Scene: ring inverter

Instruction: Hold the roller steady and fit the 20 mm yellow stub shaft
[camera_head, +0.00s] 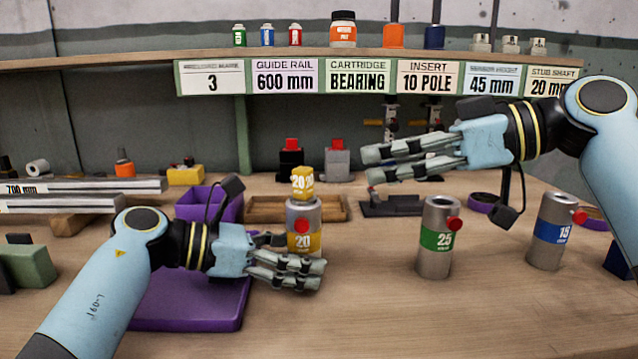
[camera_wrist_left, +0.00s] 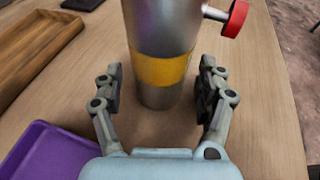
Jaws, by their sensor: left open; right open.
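The yellow stub shaft (camera_head: 302,181), marked 20, sits upright on top of the grey metal roller (camera_head: 304,216) with the yellow 20 band; how deep it sits I cannot tell. My left gripper (camera_head: 300,261) is open low at this roller. In the left wrist view, the roller (camera_wrist_left: 161,38) stands between the open fingers (camera_wrist_left: 160,88), with gaps showing on both sides. A red knob (camera_wrist_left: 236,18) sticks out from its side there; the stub shaft is out of that view. My right gripper (camera_head: 371,166) is open and empty, raised to the right of the stub shaft.
A green-banded 25 roller (camera_head: 436,238) and a blue-banded 15 roller (camera_head: 552,232) stand to the right. A purple tray (camera_head: 190,306) lies under my left arm, with a purple bin (camera_head: 207,203) and a wooden tray (camera_head: 333,208) behind. The front middle of the bench is clear.

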